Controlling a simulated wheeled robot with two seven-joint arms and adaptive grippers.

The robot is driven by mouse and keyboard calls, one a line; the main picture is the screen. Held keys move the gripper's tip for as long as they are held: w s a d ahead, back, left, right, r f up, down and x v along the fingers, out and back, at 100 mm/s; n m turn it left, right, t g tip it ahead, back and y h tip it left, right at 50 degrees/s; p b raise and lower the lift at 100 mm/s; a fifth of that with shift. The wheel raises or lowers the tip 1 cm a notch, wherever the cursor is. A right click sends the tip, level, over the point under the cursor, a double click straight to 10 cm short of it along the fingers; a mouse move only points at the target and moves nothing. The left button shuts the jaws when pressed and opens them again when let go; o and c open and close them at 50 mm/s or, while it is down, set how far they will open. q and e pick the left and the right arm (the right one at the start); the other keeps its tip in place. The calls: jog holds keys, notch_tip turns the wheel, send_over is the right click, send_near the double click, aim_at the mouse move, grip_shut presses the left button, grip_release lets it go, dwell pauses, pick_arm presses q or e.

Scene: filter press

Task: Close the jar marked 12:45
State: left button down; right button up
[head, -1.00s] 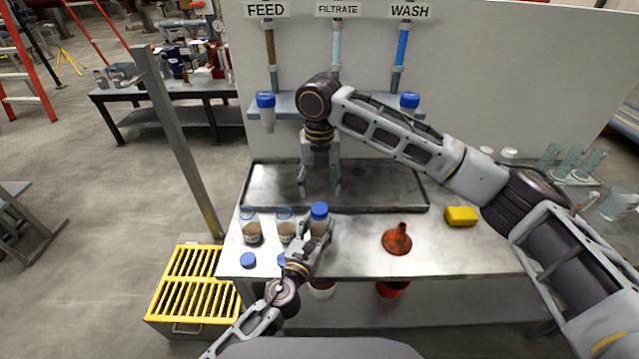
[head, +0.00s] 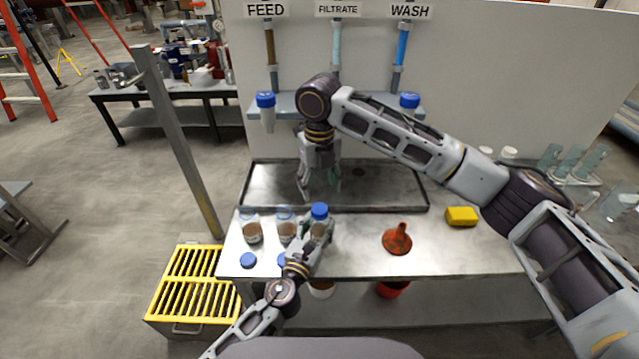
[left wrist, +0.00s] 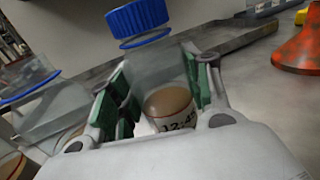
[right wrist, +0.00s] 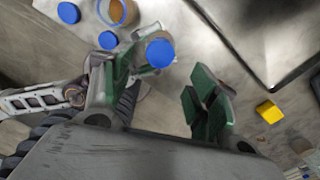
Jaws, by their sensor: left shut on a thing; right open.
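My left gripper (head: 317,232) is shut on a clear jar with brown contents, at the table's front. The left wrist view shows the label 12:45 (left wrist: 178,120) on this jar, between the green finger pads. A blue lid (head: 319,210) is over its mouth. In the left wrist view the lid (left wrist: 138,18) sits above a thin blue rim ring, and I cannot tell whether it is seated or tight. My right gripper (head: 319,188) is open and empty, pointing down over the tray behind the jar. In the right wrist view the lid (right wrist: 160,53) shows between its fingers, nearer the left one.
Two lidless jars (head: 252,232) (head: 286,231) stand left of the held jar. Loose blue lids (head: 248,260) (right wrist: 108,40) lie in front of them. A metal tray (head: 400,207) lies behind. An orange funnel (head: 397,240) and yellow sponge (head: 461,216) are on the right.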

aim_at(320, 208)
jog(key=shift+f, duration=3.95)
jog(key=c, duration=1.1)
jog(key=shift+m, duration=0.3)
